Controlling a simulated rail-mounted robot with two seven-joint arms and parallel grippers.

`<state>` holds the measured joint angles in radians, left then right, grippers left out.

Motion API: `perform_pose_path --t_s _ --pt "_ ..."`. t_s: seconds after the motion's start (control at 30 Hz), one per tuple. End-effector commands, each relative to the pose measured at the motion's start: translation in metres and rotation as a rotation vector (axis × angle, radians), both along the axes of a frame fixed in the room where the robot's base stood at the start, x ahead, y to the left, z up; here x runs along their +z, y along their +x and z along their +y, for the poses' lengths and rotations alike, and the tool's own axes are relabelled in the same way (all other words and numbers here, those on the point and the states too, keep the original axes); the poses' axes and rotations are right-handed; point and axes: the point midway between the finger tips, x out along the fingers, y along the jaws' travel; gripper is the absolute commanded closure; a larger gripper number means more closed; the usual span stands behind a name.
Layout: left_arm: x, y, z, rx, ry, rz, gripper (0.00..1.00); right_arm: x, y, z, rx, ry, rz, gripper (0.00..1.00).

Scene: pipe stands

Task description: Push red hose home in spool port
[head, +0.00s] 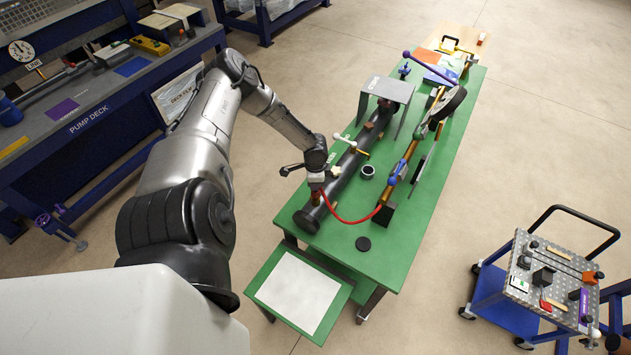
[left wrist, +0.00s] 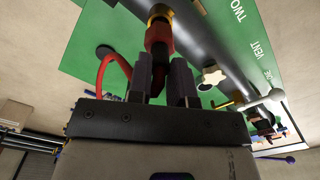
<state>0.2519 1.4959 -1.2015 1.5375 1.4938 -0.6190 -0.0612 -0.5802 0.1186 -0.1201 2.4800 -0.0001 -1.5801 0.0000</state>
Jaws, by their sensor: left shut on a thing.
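My left gripper (head: 317,184) is over the near end of the dark pipe spool (head: 345,184), shut on the end of the red hose (head: 351,219). The hose sags from the gripper to the right, toward a dark block beside the spool. In the left wrist view the gripper's fingers (left wrist: 163,85) hold the hose end, with its red collar (left wrist: 159,40) beyond the fingertips. A brass fitting (left wrist: 158,13) lies in line with the collar, against the spool (left wrist: 205,40). I cannot tell how deep the hose end sits in the port. My right gripper is not in view.
A white-handled valve (head: 344,139) stands on the spool near my gripper. A brass pipe assembly (head: 403,165) is to its right on the green table (head: 412,225). A black disc (head: 363,243) and a small cup (head: 368,170) are nearby. A tool cart (head: 545,280) stands far right.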

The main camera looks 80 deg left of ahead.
Motion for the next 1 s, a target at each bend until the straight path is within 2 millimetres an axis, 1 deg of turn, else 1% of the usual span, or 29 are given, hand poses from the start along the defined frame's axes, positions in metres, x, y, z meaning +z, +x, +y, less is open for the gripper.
perform_pose_path --t_s 0.4,0.9,0.93,1.0 --pt "-0.009 0.000 0.001 0.000 0.001 0.000 1.00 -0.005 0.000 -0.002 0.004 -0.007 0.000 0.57" --pt "-0.020 0.000 0.000 0.000 0.000 0.000 1.00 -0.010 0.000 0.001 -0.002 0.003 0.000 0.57" --pt "-0.019 0.000 0.000 0.000 0.001 0.000 0.78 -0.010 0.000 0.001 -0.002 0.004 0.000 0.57" --pt "-0.019 0.000 0.000 0.000 0.001 0.000 0.71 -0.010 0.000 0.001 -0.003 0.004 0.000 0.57"
